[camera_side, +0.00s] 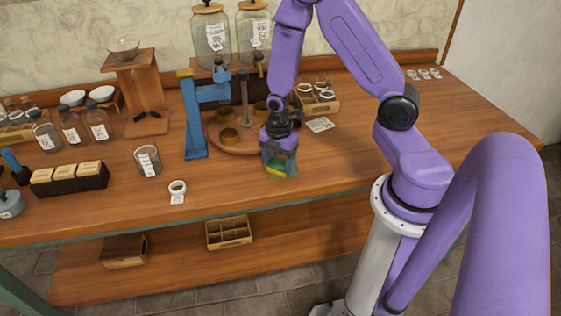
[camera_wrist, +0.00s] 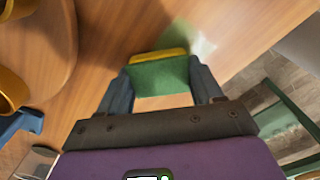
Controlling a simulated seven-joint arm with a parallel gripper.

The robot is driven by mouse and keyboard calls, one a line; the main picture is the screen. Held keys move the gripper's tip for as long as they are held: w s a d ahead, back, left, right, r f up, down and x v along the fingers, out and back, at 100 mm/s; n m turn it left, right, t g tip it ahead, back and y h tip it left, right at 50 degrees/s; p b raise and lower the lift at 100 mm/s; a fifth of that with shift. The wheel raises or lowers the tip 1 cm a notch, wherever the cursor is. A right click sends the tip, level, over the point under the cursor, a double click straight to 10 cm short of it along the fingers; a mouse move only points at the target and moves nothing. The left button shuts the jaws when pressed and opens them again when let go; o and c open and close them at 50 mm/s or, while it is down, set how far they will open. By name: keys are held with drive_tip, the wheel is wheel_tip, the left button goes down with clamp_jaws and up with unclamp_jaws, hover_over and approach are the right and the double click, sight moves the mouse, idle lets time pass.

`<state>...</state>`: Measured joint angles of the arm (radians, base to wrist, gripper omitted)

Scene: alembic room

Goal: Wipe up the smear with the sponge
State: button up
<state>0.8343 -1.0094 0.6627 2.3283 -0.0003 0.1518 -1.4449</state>
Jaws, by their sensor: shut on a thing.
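The sponge (camera_wrist: 160,77) is yellow on one face and green on the other. My gripper (camera_wrist: 162,88) is shut on it, with one finger on each side. In the side view my gripper (camera_side: 280,160) is low over the front part of the wooden table, and the sponge (camera_side: 281,171) shows under its fingers, at or just above the table top. A pale greenish smear (camera_wrist: 192,38) lies on the wood just beyond the sponge in the wrist view. In the side view the smear is hard to make out around the sponge.
A round wooden tray (camera_side: 258,149) with brass cups stands just behind my gripper. A blue stand (camera_side: 194,120) is to its left. A glass jar (camera_side: 147,160) and a white ring with a tag (camera_side: 177,189) are further left. The table's right side is mostly clear.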

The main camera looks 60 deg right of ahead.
drive_tip(key=shift+s+d, duration=1.15)
drive_tip(key=shift+w+a, duration=0.35)
drive_tip(key=shift+a, duration=0.3)
drive_tip(key=shift+w+a, duration=0.35)
drive_tip(key=shift+a, duration=0.25)
drive_tip(key=shift+w+a, duration=0.35)
drive_tip(key=shift+a, duration=0.3)
drive_tip(key=shift+s+d, duration=1.45)
drive_tip(key=shift+s, duration=0.05)
drive_tip(key=shift+w+a, duration=0.7)
drive_tip(key=shift+w, duration=0.1)
drive_tip(key=shift+w+a+f, duration=0.1)
drive_tip(key=shift+w+a, duration=0.1)
drive_tip(key=shift+a, duration=0.1)
drive_tip(key=shift+w+a, duration=0.55)
drive_tip(key=shift+s+d, duration=0.4)
drive_tip(key=shift+d, duration=0.3)
drive_tip(key=shift+s+d, duration=0.4)
drive_tip(key=shift+d, duration=0.25)
drive_tip(key=shift+s+d, duration=0.35)
drive_tip(key=shift+d, duration=0.3)
drive_tip(key=shift+r, duration=4.1)
